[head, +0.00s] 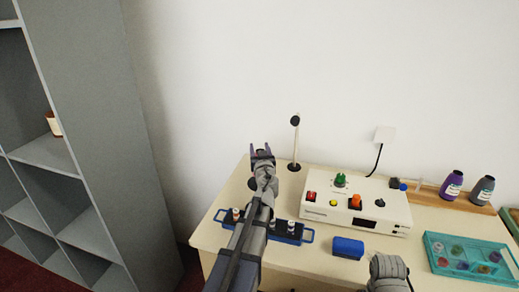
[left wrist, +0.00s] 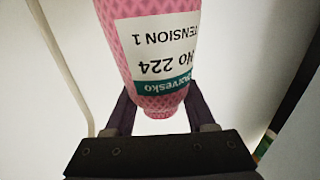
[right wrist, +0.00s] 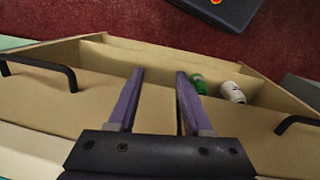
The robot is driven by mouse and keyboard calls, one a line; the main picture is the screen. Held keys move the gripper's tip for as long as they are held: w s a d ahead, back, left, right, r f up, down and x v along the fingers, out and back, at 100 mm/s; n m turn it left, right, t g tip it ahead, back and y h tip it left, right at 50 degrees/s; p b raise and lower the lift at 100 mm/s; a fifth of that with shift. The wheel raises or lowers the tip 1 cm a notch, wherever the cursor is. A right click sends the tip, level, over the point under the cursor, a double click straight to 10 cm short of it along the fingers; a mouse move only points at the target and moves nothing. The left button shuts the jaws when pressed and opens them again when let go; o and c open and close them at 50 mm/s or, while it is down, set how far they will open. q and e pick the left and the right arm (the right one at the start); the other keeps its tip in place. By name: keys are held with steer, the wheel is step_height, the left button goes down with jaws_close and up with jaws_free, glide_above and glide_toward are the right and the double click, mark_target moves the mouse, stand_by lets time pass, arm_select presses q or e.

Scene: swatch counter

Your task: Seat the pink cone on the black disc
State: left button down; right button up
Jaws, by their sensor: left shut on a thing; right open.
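The pink cone (left wrist: 155,55) fills the top middle of the left wrist view, with a white label and a green band. My left gripper (head: 262,152) is shut on its narrow end and holds it up near the back left of the counter. In the head view the gripper mostly hides the cone. A thin pale post (head: 296,142) stands just right of that gripper, with a black round top and a dark round base, a black disc (head: 294,167). My right gripper (right wrist: 160,78) is open and empty above an open drawer.
A white control box (head: 357,206) with coloured knobs stands mid-counter. A blue tray (head: 306,237) of small bottles lies under my left arm. A blue block (head: 347,248), a teal tray (head: 430,250) and bottles (head: 452,185) are further right. Grey shelves (head: 100,130) rise at left.

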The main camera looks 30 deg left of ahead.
arm_select(q)
steer(key=shift+f+b, duration=1.25)
steer(key=shift+f, duration=0.15)
steer(key=shift+c, duration=0.8)
jaws_free()
steer(key=shift+r, duration=0.15)
step_height(320, 180, up, 10)
steer(key=p, duration=1)
